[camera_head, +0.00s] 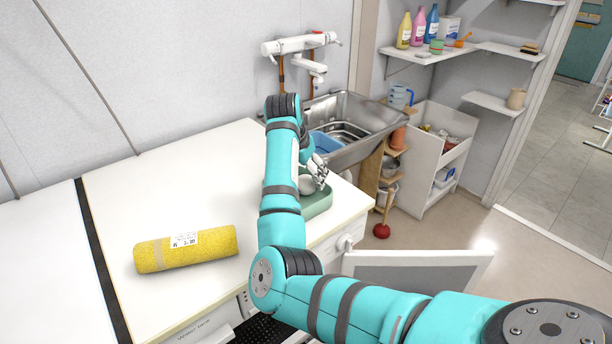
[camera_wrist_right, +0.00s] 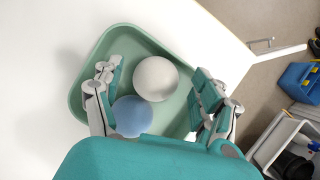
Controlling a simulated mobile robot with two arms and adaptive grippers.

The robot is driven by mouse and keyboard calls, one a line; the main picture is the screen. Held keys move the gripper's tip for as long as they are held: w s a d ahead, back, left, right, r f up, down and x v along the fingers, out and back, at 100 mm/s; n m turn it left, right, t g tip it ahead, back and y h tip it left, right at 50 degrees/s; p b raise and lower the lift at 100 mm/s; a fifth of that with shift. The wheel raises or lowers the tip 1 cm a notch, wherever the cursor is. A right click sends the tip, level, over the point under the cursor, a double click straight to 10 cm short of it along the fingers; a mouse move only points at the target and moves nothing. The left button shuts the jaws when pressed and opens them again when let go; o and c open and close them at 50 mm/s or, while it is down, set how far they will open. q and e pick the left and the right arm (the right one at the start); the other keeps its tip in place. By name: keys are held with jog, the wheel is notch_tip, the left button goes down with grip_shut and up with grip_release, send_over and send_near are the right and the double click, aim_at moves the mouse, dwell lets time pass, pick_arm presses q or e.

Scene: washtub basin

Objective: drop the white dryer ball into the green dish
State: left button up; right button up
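The green dish (camera_head: 318,205) stands on the white top beneath my right arm; its tray-like rim also shows in the right wrist view (camera_wrist_right: 78,84). The white dryer ball (camera_wrist_right: 155,78) appears inside the dish, and part of it shows in the head view (camera_head: 307,184). A blue ball (camera_wrist_right: 132,117) is beside it, close to or touching it. My right gripper (camera_head: 319,169) is over the dish. Its fingers are spread on either side of the white ball, with visible gaps, so it is open and empty. My left gripper is not in view.
A yellow roll (camera_head: 187,249) lies on the white top (camera_head: 150,195) to the left. A steel sink (camera_head: 360,122) with a blue basin (camera_head: 326,141) is behind the dish. A white storage unit (camera_head: 437,158) stands to the right.

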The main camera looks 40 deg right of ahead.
jog(key=v, duration=1.1)
jog(key=shift+b, duration=0.45)
jog(key=shift+a+r, duration=0.1)
jog(key=shift+a, duration=0.05)
